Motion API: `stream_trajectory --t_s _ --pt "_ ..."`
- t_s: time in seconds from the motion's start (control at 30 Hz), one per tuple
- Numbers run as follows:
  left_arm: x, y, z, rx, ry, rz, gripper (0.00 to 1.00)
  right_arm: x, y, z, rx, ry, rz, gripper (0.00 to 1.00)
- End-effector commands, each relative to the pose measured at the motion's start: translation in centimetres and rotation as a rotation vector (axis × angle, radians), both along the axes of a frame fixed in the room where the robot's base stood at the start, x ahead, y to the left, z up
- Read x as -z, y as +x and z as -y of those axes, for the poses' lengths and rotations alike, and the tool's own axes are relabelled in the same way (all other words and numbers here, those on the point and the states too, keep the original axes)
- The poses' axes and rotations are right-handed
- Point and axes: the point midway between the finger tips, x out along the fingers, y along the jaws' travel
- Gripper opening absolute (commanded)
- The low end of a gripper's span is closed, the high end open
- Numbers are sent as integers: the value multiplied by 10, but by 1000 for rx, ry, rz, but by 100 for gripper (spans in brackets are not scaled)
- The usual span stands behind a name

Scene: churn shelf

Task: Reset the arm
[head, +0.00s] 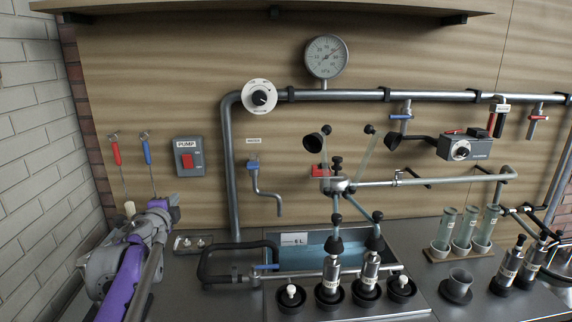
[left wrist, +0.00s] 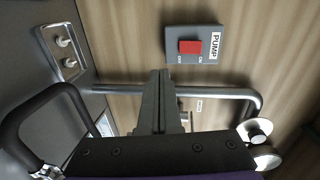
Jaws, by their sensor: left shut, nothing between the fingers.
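My left arm comes in at the lower left of the head view, with purple and grey links. My left gripper (head: 163,208) is at its far end, low in front of the wall and below the pump switch. In the left wrist view the dark fingers (left wrist: 160,78) are shut together with nothing between them. The grey pump switch box (head: 189,157) with its red rocker is on the wall; it also shows in the left wrist view (left wrist: 194,45), beyond the fingertips. The fingers look apart from it. My right gripper is not in view.
A metal plate with two knobs (head: 194,243) and a black bent pipe (head: 222,249) are close to my left gripper. A vertical wall pipe (head: 230,170) stands to its right. Glass tubes (head: 465,228) and several black-based fittings stand on the right of the bench.

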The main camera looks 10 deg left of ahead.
Motion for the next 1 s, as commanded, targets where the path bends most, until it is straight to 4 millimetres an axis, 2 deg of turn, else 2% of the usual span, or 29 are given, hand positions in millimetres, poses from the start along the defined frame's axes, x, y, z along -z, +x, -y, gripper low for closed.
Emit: stream_trajectory --t_s 0.13,0.23,0.37,0.5,0.6,0.7,0.83,0.9,1.0 --pt "-9 -39 20 -114 -180 28 0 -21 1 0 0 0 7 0" --pt "2 -89 41 -247 -396 21 0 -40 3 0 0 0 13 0" --pt "46 -166 78 -417 -703 -57 0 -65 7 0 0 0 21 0" --pt "101 -244 126 -557 -975 -201 0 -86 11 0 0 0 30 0" --pt "136 -294 161 -629 -1125 -321 0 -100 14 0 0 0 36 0" --pt "162 -334 191 -681 -1234 -429 0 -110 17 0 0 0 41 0" --pt "182 -366 216 -717 -1316 -529 0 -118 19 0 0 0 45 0" --pt "187 -375 223 -728 -1338 -558 0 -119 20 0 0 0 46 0" --pt "189 -378 225 -731 -1344 -566 0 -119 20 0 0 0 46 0"
